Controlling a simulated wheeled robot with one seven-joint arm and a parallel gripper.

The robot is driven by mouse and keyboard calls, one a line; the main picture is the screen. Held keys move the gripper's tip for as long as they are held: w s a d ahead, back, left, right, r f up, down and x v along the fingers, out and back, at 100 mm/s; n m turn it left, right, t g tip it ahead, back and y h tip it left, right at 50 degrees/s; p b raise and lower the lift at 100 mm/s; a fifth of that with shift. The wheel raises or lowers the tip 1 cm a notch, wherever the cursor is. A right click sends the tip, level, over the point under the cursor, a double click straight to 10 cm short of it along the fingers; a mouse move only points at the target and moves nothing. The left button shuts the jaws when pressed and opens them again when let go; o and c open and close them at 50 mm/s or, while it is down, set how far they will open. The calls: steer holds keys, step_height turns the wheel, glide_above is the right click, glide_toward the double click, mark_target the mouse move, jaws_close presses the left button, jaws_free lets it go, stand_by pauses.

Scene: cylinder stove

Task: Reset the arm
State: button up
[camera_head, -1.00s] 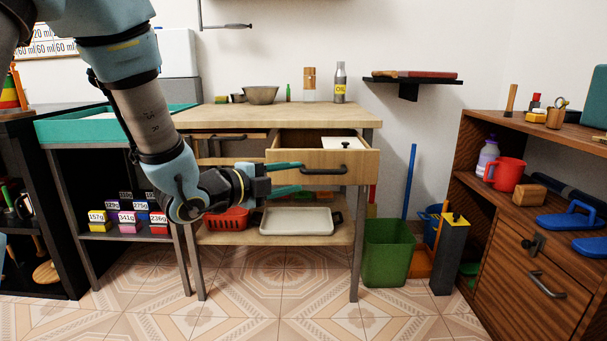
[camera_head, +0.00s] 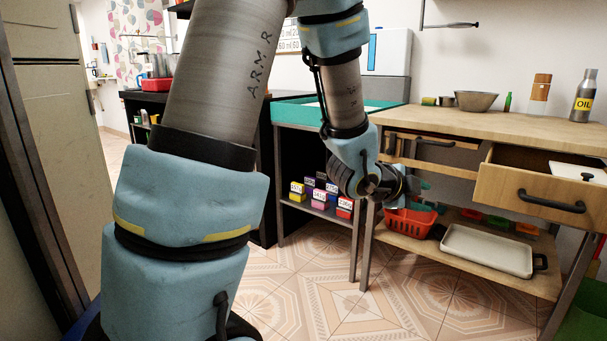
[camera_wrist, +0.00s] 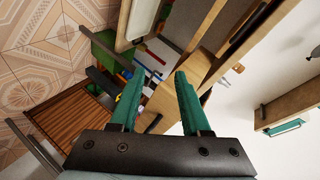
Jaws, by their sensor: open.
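My arm crosses the left and middle of the head view, and its upper links take up much of the picture. My gripper (camera_head: 427,197) is at the arm's lower end, in front of the wooden workbench (camera_head: 465,121) and left of its open drawer (camera_head: 530,196). It overlaps the red basket (camera_head: 408,222) in the picture; I cannot tell the gap. In the wrist view, the two green fingers of my gripper (camera_wrist: 159,76) are apart with nothing held between them.
A beige tray (camera_head: 487,250) lies on the bench's lower shelf. Several labelled boxes (camera_head: 317,193) sit on a shelf at left. Tiled floor (camera_head: 330,285) is clear in front.

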steer(key=w+a+f+n+t+y, duration=0.1)
steer(key=w+a+f+n+y, duration=0.1)
steer(key=a+n+y, duration=0.3)
steer(key=w+a+f+n, duration=0.1)
steer(key=w+a+n, duration=0.1)
steer(key=a, duration=0.5)
steer(key=s+a+f+n+g+y, duration=0.25)
steer(key=s+a+n, duration=0.25)
steer(key=a+n, duration=0.45)
steer(key=s+a+f+n+g+y, duration=0.3)
steer(key=s+a+n, duration=0.35)
steer(key=a, duration=0.55)
step_height(320, 180, up, 35)
steer(key=p, duration=3.3)
steer(key=shift+p, duration=0.4)
